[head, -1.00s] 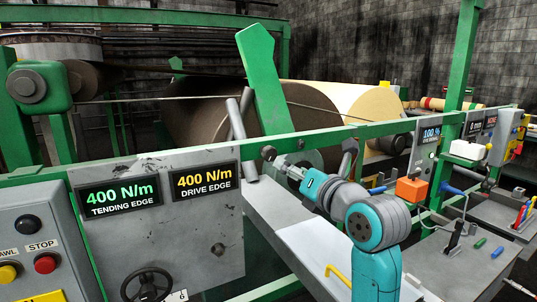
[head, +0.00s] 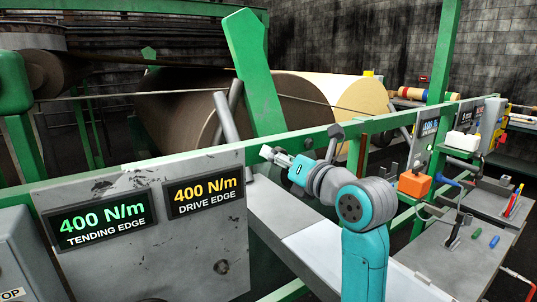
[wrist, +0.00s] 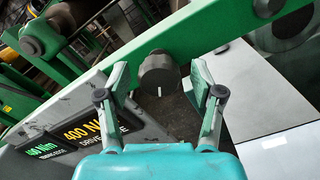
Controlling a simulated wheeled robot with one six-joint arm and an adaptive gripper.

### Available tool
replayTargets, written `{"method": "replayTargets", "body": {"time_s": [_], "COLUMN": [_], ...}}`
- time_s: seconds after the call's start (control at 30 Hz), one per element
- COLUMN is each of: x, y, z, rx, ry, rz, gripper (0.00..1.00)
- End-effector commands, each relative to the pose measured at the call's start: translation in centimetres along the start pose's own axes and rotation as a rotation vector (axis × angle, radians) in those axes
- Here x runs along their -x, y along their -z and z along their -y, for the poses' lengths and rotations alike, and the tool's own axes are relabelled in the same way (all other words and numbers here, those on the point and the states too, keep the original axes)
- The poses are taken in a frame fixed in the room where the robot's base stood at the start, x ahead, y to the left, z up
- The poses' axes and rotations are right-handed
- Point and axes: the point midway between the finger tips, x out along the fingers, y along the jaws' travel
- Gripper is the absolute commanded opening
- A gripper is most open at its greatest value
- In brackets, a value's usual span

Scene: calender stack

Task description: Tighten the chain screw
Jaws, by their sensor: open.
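In the wrist view a dark round knob (wrist: 158,72) with a short white mark sits at the lower edge of the green rail (wrist: 205,28). It may be the chain screw, but no label shows. My gripper (wrist: 159,80) is open, with one finger to each side of the knob in the picture. I cannot tell the depth between them, and no contact is visible. In the head view my gripper (head: 271,156) is beside the green rail (head: 215,153); the knob is not clearly visible there.
A grey panel (head: 125,262) carries the tending edge display (head: 100,219) and drive edge display (head: 205,191), both reading 400 N/m. A large roll (head: 185,110) and a slanted green post (head: 250,70) stand behind the rail. An orange box (head: 414,184) and loose tools are at the right.

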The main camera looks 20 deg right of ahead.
Motion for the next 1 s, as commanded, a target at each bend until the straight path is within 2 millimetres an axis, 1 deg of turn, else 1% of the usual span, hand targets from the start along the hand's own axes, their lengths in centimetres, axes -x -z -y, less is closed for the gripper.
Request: {"method": "replayTargets", "body": {"time_s": [0.27,0.3,0.37,0.4,0.47,0.5,0.77,1.0], "x": [0.03,0.03,0.03,0.02,0.02,0.02,0.02,0.02], "y": [-0.04,-0.04,-0.04,-0.04,-0.03,-0.04,-0.03,-0.04], "z": [0.06,0.06,0.06,0.05,0.05,0.05,0.04,0.04], "rx": [0.0,0.0,0.0,0.0,0.0,0.0,-0.012,-0.106], "ry": [0.0,0.0,0.0,0.0,0.0,0.0,0.0,0.0], "rz": [0.0,0.0,0.0,0.0,0.0,0.0,0.0,0.0], "gripper": [0.67,0.57,0.42,0.32,0.17,0.07,0.06,0.06]}}
